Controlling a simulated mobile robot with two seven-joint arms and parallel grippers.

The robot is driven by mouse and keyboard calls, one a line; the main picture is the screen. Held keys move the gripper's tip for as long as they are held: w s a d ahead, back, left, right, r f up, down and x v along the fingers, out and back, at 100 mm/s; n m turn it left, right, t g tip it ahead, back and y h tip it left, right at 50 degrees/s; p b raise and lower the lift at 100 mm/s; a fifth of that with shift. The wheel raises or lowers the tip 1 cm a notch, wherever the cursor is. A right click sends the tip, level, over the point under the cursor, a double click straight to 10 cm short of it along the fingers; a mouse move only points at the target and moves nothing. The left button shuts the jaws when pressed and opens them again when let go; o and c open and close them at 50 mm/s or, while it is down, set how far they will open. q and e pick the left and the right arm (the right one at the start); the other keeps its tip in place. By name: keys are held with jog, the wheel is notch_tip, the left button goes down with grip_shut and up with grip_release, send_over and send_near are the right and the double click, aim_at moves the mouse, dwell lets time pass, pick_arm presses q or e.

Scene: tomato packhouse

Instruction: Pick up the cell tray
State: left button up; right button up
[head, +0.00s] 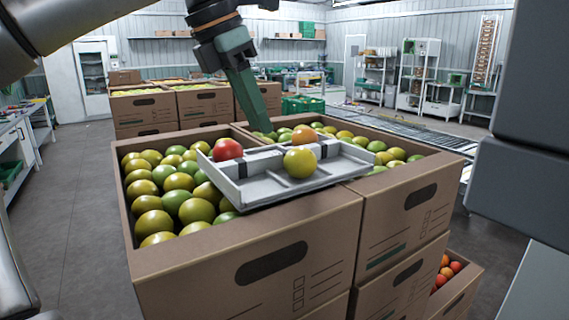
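The cell tray (342,167) is pale grey, with dark bands on its divider. It rests tilted across the tops of two cardboard cartons, over the wall between them. My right gripper is out of view.
The left carton (200,262) and right carton (405,205) are full of green and yellow tomatoes. A lower carton (455,290) holds red tomatoes. More cartons (205,104) and a green crate (303,104) stand behind. A roller conveyor (400,127) runs at the right. Open floor (80,205) lies left.

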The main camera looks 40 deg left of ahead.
aim_at(269, 154)
pick_arm(q)
jog(key=x, duration=0.6)
jog(key=shift+s, duration=0.2)
jog(key=shift+f, duration=0.25)
dwell(0.4)
jog(key=shift+c, duration=0.4)
grip_shut()
jog(key=shift+r, duration=0.1)
